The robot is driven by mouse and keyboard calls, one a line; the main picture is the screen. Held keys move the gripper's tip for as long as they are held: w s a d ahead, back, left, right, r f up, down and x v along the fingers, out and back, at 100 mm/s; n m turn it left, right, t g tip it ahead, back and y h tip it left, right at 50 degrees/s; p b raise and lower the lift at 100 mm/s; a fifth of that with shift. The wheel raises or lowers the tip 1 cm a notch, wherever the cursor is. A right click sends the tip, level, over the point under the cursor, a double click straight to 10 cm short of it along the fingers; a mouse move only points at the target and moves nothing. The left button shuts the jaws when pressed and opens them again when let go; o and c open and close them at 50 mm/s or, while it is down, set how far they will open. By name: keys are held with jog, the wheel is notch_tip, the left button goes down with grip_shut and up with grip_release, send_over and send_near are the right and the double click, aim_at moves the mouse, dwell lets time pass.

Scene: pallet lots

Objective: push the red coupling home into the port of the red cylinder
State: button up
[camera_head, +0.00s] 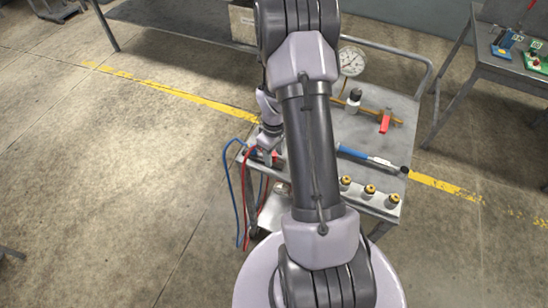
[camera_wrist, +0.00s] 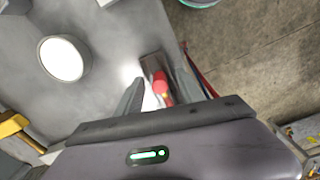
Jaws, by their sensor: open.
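My gripper (camera_wrist: 163,72) is open in the wrist view, with its dark fingers on either side of a small red piece with a yellowish part (camera_wrist: 161,86). It looks like the red coupling; I cannot tell whether the fingers touch it. In the head view my gripper (camera_head: 264,151) is low over the left corner of the grey cart, mostly hidden by my arm. A red hose (camera_head: 262,195) hangs off that corner. I cannot make out the red cylinder or its port for certain in either view.
A blue hose (camera_head: 231,180) hangs beside the red one. The cart (camera_head: 372,150) carries a dial gauge (camera_head: 351,61), a red block (camera_head: 386,121), a blue-handled tool (camera_head: 365,156) and several brass-topped fittings (camera_head: 369,190). Another table (camera_head: 490,65) stands at right.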

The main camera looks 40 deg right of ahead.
grip_shut()
jog(key=shift+r, duration=0.1)
jog(key=shift+r, duration=0.3)
jog(key=r+p, duration=0.1)
jog(key=r, duration=0.2)
jog(key=shift+s+r+p, duration=0.1)
jog(key=shift+s+p, duration=0.1)
jog(key=shift+p, duration=0.2)
jog(key=s+r+p, duration=0.1)
jog(key=s, duration=1.4)
jog(key=shift+s+a+p, duration=0.35)
jog(key=shift+p, duration=0.05)
